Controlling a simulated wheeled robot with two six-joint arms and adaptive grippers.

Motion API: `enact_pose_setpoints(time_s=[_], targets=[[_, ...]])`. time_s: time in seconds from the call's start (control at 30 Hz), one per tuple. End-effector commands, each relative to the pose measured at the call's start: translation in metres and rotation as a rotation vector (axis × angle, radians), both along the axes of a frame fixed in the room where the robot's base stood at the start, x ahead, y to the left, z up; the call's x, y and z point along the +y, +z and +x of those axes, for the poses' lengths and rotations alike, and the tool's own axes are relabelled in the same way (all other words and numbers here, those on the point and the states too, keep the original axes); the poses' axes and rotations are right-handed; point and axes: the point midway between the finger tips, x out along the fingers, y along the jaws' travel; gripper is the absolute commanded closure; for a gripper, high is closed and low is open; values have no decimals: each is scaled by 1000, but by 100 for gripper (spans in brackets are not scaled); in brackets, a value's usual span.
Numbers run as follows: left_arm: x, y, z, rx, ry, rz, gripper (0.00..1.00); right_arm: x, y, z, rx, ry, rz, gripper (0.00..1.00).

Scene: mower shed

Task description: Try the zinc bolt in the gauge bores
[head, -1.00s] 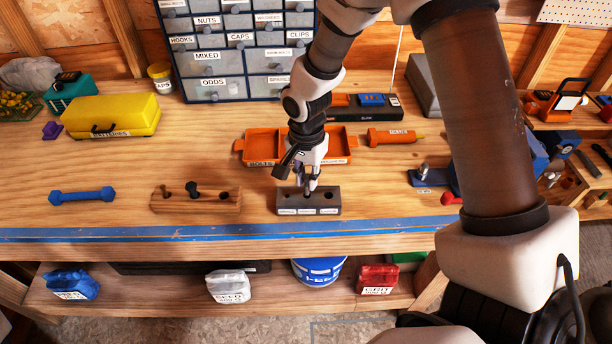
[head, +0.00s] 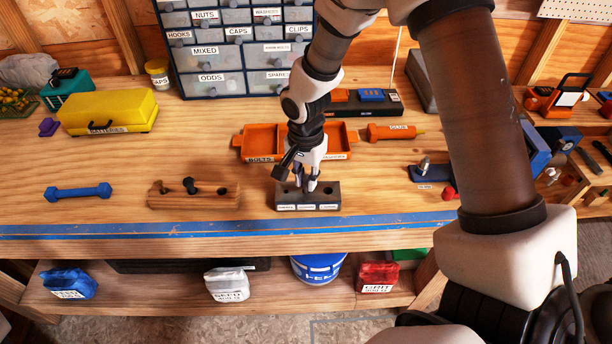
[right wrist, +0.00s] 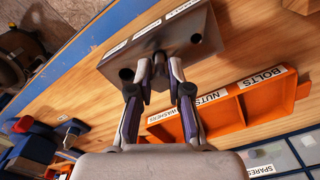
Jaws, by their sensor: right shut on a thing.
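The grey gauge block (head: 326,203) lies near the bench's front edge, with labels along its front face. My right gripper (head: 307,187) points down over its middle, fingertips close to the top face. In the right wrist view the gripper (right wrist: 160,72) is shut on a small dark piece at the middle bore, apparently the zinc bolt (right wrist: 159,58). Most of it is hidden by the fingers, so its depth in the bore cannot be told. The bores either side look empty. A wooden holder (head: 212,202) to the left carries two dark bolts and an empty hole. My left gripper is not in view.
An orange tray (head: 240,150) labelled for bolts, nuts and washers sits behind the block. A blue dumbbell-shaped piece (head: 78,192) lies at the left, and an orange tube (head: 392,132) behind right. Blue tape (head: 130,229) runs along the front edge.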

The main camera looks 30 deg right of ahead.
Motion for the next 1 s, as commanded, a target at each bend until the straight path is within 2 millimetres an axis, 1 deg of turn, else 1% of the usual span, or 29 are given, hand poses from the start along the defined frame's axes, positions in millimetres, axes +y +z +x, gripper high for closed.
enact_pose_setpoints(time_s=[0.73,0.77,0.8,0.83,1.0], targets=[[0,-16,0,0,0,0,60,0,-20,0,0,0,0,100],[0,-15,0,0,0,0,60,0,-18,0,-1,0,0,72],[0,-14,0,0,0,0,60,0,-18,0,0,0,0,58],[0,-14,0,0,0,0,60,0,-18,0,0,0,0,53],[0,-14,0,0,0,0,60,0,-18,0,0,0,0,53]])
